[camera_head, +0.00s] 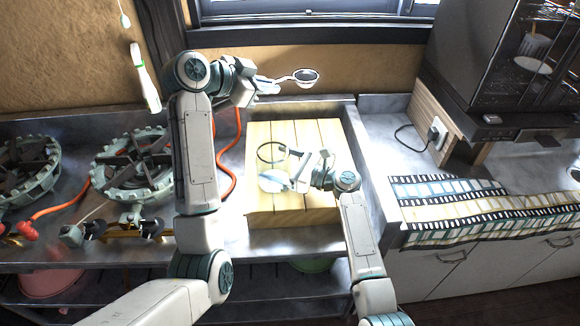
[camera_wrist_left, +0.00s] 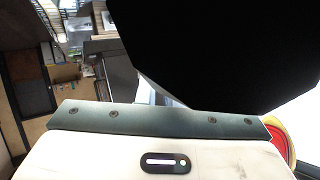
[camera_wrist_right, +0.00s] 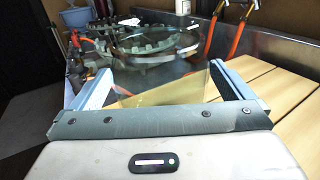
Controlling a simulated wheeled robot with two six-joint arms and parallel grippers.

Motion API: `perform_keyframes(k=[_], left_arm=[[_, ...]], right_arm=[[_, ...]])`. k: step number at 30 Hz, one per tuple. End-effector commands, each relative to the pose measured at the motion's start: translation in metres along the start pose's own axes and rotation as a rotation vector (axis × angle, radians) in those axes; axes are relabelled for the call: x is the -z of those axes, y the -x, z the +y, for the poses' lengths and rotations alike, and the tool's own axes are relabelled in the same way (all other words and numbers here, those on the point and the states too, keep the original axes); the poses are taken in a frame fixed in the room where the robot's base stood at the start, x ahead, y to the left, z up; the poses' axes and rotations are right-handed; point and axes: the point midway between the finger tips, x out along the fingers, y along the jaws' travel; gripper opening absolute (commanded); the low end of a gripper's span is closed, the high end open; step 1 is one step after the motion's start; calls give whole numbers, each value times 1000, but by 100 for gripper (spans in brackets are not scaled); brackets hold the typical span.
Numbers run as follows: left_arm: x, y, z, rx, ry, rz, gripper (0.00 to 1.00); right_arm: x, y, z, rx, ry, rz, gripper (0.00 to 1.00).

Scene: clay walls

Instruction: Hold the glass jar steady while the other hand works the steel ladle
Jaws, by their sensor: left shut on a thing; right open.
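The steel ladle (camera_head: 306,78) is held in the air at the back, its bowl pointing right. My left gripper (camera_head: 267,86) is shut on its handle. In the left wrist view a large black shape, which I cannot identify for sure, hides the fingers. The clear glass jar (camera_head: 272,181) stands on the wooden boards, with a dark ring at its top. My right gripper (camera_head: 299,168) is at the jar's right side. In the right wrist view my right gripper (camera_wrist_right: 165,88) is open, with the see-through jar (camera_wrist_right: 150,60) in front of and between its fingers; contact is unclear.
The slatted wooden board (camera_head: 318,208) lies in a metal-edged recess. Gas burners (camera_head: 133,160) with orange hoses are on the left. A film-strip patterned runner (camera_head: 450,205) covers the right counter. A dark cabinet (camera_head: 490,70) stands at the back right. Air around the ladle is clear.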

Motion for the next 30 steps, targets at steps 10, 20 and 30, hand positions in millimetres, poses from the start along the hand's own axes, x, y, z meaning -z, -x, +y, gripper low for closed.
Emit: perform_keyframes(k=[10,20,30], left_arm=[[0,0,0,0,0,1,0],[0,0,0,0,0,0,0],[-17,-9,5,-1,2,0,0]], right_arm=[[0,-4,0,0,2,0,98],[0,-4,0,0,2,0,44],[0,-4,0,0,2,1,44]])
